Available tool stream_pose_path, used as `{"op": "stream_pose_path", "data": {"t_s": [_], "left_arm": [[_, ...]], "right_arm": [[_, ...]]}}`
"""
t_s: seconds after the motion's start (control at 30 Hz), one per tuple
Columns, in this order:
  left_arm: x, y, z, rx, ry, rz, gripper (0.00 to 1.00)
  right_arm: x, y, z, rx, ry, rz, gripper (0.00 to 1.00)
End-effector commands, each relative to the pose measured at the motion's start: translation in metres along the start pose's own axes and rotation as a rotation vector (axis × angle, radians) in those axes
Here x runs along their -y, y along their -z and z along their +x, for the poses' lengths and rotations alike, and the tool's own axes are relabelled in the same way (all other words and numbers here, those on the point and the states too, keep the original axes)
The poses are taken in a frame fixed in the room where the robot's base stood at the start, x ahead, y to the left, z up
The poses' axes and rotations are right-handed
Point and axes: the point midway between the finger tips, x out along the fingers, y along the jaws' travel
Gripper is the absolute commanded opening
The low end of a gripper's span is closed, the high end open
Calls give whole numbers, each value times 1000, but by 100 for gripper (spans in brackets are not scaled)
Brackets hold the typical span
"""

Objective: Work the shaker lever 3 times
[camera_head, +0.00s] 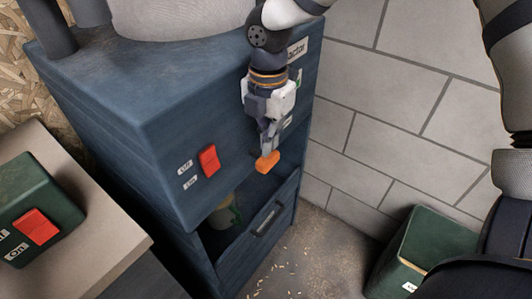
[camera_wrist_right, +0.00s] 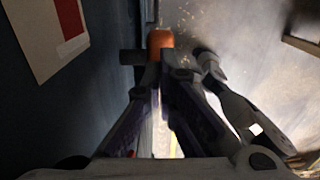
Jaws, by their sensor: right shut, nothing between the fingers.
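The blue machine cabinet (camera_head: 110,115) stands in the middle of the head view. An orange lever end (camera_head: 268,162) shows at its front, right by the tips of my right gripper (camera_head: 268,146). The right gripper points downward and is shut with nothing between its fingers. In the right wrist view the orange end (camera_wrist_right: 160,38) lies just beyond the closed fingertips (camera_wrist_right: 170,72). I cannot tell whether they touch it. The rest of the lever is mostly hidden by the gripper. My left gripper is not in view.
A red rocker switch (camera_head: 209,160) with Off and On labels is left of the gripper. Below is an opening with a drawer (camera_head: 262,232). A green box with a red switch (camera_head: 40,227) stands at left. Another green box (camera_head: 425,245) stands on the floor at right, near the block wall (camera_head: 400,90).

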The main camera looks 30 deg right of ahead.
Motion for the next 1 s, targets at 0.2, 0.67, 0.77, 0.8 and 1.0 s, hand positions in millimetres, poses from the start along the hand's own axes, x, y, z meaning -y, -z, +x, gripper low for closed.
{"op": "stream_pose_path", "data": {"t_s": [0.2, 0.67, 0.77, 0.8, 1.0], "left_arm": [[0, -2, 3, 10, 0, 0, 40], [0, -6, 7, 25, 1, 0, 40], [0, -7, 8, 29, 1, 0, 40], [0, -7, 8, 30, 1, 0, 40], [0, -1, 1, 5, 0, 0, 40]], "right_arm": [[1, 0, 13, -1, 5, 0, 0], [1, 0, 36, -1, 5, 0, 0], [1, 0, 42, -1, 5, 0, 0], [1, 0, 44, -1, 5, 0, 0], [0, 0, 27, 2, -3, 2, 0]]}}
